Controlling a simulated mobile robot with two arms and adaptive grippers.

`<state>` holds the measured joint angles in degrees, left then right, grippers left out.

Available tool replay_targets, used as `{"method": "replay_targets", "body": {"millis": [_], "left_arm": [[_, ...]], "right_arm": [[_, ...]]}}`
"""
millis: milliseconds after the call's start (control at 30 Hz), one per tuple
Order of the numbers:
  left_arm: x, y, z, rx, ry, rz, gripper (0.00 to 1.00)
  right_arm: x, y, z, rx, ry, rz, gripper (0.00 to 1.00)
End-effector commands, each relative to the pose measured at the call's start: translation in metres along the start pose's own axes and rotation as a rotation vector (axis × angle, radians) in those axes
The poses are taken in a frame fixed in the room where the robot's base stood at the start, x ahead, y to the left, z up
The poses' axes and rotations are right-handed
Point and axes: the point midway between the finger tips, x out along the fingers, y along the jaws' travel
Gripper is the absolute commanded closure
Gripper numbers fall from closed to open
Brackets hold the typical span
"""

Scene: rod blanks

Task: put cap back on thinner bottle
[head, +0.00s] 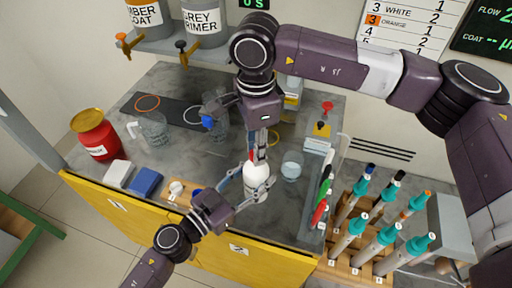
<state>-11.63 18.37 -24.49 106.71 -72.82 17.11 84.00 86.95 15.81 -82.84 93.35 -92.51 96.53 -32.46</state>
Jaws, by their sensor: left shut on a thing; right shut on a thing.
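The white thinner bottle (258,178) stands upright near the front edge of the grey worktop. My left gripper (254,191), coming from the lower left, is shut around the bottle's body. My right gripper (258,150), reaching down from above, is shut on a small red cap (251,155) at the bottle's top. The fingers hide most of the cap and the bottle's neck, so I cannot tell whether the cap is seated or just above the opening.
A glass cup (292,166) stands close right of the bottle. Colored markers (322,196) lie at the right edge, beside a rack of teal-banded rods (360,228). At left are a red jar (95,137), a beaker (155,128) and a blue block (146,181).

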Motion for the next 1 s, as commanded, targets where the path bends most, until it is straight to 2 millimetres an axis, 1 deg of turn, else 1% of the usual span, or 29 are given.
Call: {"method": "replay_targets", "body": {"millis": [200, 333, 400, 533, 567, 700, 733, 1000], "left_arm": [[0.0, 0.0, -0.0001, -0.001, 0.0, 0.0, 1.0], [0.0, 0.0, -0.0001, 0.0, 0.0, 0.0, 1.0], [0.0, 0.0, -0.0001, 0.0, 0.0, 0.0, 1.0], [0.0, 0.0, -0.0001, 0.0, 0.0, 0.0, 1.0], [0.0, 0.0, -0.0001, 0.0, 0.0, 0.0, 1.0], [0.0, 0.0, -0.0001, 0.0, 0.0, 0.0, 1.0], [0.0, 0.0, -0.0001, 0.0, 0.0, 0.0, 1.0], [0.0, 0.0, -0.0001, 0.0, 0.0, 0.0, 1.0]], "right_arm": [[0.0002, 0.0, 0.0003, 0.358, 0.0, 0.0, 1.0], [0.0004, 0.0, 0.0004, 0.554, -0.001, 0.0, 1.0], [0.0004, 0.0, 0.0004, 0.606, -0.001, 0.0, 1.0], [0.0003, -0.0001, 0.0005, 0.6, -0.001, 0.0, 1.0], [0.0003, -0.0001, 0.0005, 0.6, -0.001, 0.0, 0.75], [0.0003, -0.0001, 0.0005, 0.598, -0.001, 0.0, 0.6], [0.0003, 0.0, 0.0005, 0.598, -0.001, 0.0, 0.58], [-0.0005, -0.0002, 0.0004, 0.597, -0.001, 0.0, 0.58]]}}
